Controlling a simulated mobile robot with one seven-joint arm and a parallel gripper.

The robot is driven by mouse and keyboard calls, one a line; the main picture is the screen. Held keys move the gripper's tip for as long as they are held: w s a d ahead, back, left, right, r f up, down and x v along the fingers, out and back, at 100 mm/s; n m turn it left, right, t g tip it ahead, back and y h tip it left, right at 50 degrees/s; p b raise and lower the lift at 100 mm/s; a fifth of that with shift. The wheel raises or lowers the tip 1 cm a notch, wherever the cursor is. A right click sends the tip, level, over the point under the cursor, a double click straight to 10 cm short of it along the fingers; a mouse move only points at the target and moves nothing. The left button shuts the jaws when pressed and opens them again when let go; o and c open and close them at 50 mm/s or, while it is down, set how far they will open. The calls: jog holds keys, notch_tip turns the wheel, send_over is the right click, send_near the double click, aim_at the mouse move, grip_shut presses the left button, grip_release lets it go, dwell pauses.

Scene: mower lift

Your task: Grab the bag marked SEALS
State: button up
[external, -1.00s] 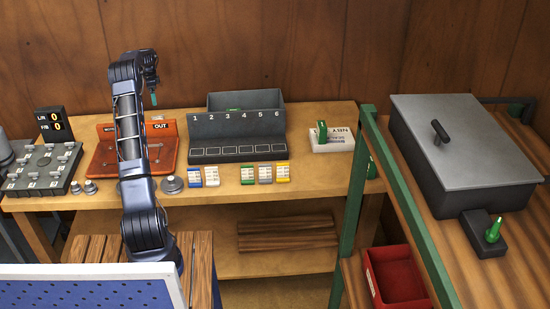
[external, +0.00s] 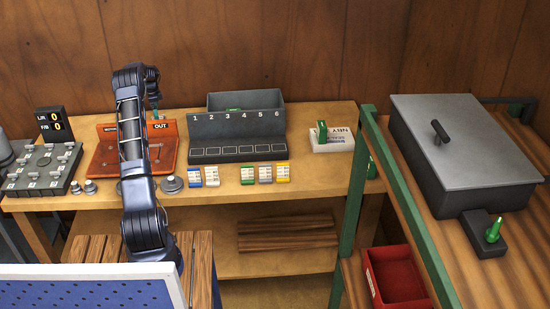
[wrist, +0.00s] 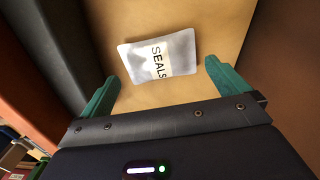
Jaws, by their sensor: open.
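The silver-grey bag marked SEALS (wrist: 181,55) lies flat on the wooden bench in the wrist view, its white label facing up. My gripper (wrist: 161,76) is open, with one teal finger on either side of the lower part of the view and the bag ahead between them. The fingers do not appear to touch it; the remaining height is hard to judge. In the external view my gripper (external: 155,113) is low behind the red board marked OUT (external: 110,150), which hides most of the bag's spot.
A dark grey bin (external: 230,124) with numbered slots stands right of the red board. The wooden wall (external: 290,50) rises close behind. Several small coloured packs and round weights (external: 171,184) sit along the bench front. A white box (external: 333,144) stands at the right.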

notch_tip(320, 180, down, 4)
jog(key=shift+d+r, duration=0.15)
jog(key=shift+c, duration=0.2)
jog(key=c, duration=0.7)
jog(key=shift+r, duration=0.1)
